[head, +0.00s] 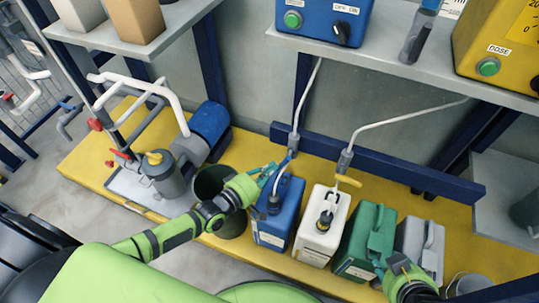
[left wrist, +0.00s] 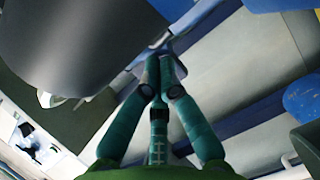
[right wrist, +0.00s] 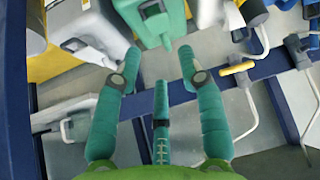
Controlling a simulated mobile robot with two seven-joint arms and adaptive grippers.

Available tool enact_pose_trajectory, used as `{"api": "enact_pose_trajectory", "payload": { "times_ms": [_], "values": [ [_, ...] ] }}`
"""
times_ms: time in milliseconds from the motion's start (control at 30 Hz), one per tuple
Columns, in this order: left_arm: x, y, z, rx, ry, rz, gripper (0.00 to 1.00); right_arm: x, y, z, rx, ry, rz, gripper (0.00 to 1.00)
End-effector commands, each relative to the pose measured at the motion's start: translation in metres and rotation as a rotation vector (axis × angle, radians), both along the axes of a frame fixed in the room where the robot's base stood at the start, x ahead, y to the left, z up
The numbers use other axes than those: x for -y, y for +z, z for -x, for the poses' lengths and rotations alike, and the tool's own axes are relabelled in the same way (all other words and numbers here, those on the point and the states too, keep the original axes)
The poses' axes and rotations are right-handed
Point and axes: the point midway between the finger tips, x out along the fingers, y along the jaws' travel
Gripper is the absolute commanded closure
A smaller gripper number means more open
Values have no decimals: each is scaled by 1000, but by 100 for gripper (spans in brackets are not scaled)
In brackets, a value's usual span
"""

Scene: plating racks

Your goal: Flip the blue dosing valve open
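The blue dosing valve (head: 289,156) sits on the left grey hose fitting, above the blue jug (head: 278,212). My left gripper (head: 269,172) is right beside its blue lever, with its fingertips close together. In the left wrist view the left fingertips (left wrist: 160,62) are shut, with a blue part just behind them. I cannot tell whether they touch or hold the lever. My right gripper (right wrist: 160,54) is open and empty, with the green jug (right wrist: 158,18) ahead of it. In the head view the right arm is at the lower right, its fingers largely hidden.
A yellow-handled valve (head: 348,180) hangs above the white jug (head: 322,226). The green jug and grey jug (head: 420,245) stand to its right on the yellow platform. A dark bucket (head: 231,222) and grey pump (head: 161,177) stand left. A shelf with control boxes (head: 398,48) is above.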

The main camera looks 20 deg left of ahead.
Motion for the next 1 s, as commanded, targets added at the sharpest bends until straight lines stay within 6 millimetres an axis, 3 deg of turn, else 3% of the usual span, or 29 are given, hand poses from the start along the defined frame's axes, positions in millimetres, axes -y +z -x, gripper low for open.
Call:
{"api": "enact_pose_trajectory", "payload": {
  "times_ms": [1000],
  "values": [
    [2, -1, -1, 1, 0, 55, 100, -19, 30, -39, 249, 35, -47, 60]
  ]
}}
